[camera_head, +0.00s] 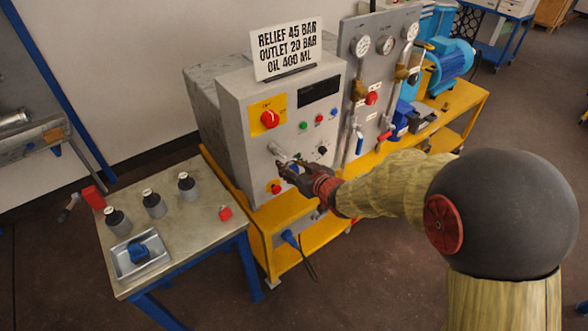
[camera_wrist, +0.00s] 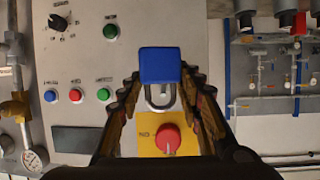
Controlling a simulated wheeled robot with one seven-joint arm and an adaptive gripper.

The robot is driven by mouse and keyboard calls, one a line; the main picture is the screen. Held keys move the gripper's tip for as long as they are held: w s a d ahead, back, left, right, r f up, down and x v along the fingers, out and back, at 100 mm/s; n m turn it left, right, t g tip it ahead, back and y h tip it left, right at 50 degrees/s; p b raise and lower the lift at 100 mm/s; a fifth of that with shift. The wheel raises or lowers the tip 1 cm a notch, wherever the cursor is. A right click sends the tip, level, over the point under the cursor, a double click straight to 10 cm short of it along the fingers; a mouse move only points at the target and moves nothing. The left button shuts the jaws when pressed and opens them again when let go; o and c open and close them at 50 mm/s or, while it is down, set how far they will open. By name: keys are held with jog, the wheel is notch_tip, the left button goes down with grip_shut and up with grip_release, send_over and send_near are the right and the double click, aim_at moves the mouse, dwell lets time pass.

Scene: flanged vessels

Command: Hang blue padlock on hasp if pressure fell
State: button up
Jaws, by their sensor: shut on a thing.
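My gripper (camera_head: 284,166) is in front of the grey control panel (camera_head: 238,150). In the wrist view my gripper (camera_wrist: 160,85) is shut on the blue padlock (camera_wrist: 160,65). Its metal shackle (camera_wrist: 160,98) points toward the red knob (camera_wrist: 167,139) on a yellow plate. The same red knob (camera_head: 269,118) shows at the panel's upper left in the head view. I cannot clearly make out the hasp. Pressure gauges (camera_head: 361,45) stand on the board at the right; their needles are too small to read.
A sign (camera_head: 287,48) on the panel reads relief 45 bar, outlet 20 bar, oil 400 ml. A yellow bench (camera_head: 440,140) carries the panel.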

jog(key=shift+w+a+f+b, duration=0.1)
jog(key=shift+w+a+b, duration=0.15)
jog(key=shift+w+a, duration=0.5)
jog(key=shift+w+a+f+b, duration=0.1)
jog(key=shift+w+a+b, duration=0.25)
jog(key=shift+w, duration=0.65)
jog(key=shift+w+a+f, duration=0.4)
jog(key=shift+w, duration=0.1)
jog(key=shift+c, duration=0.2)
jog(key=o, duration=1.2)
jog(key=shift+o, duration=0.6)
